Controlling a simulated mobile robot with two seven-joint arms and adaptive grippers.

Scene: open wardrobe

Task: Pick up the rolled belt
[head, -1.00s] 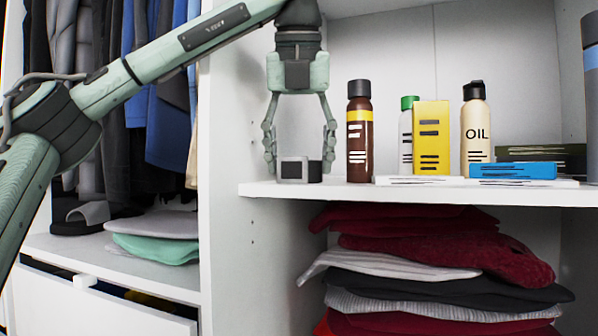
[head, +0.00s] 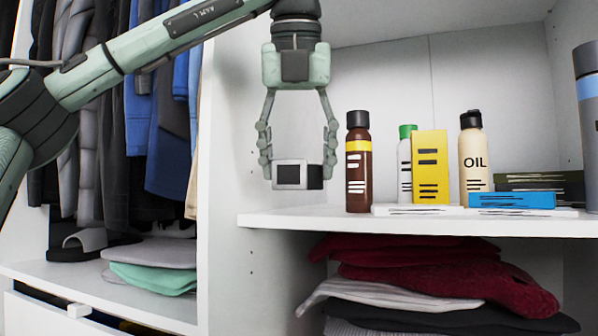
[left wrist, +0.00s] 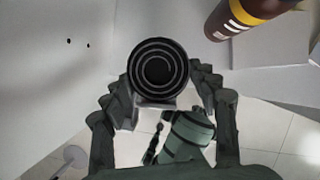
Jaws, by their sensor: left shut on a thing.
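The rolled belt (head: 298,175) is black with a square silver buckle facing the head camera. My left gripper (head: 298,172) points down and is shut on the belt, one finger on each side. It holds the belt above the shelf's left end, with a gap below it. In the left wrist view the belt (left wrist: 157,71) shows end-on as a dark spiral between the fingers of the left gripper (left wrist: 160,88). My right gripper is in neither view.
A brown bottle (head: 358,165) stands just right of the belt on the white shelf (head: 300,220). A yellow box (head: 430,168), an OIL bottle (head: 474,155) and a blue box (head: 511,200) are farther right. The white partition (head: 225,150) is close on the left.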

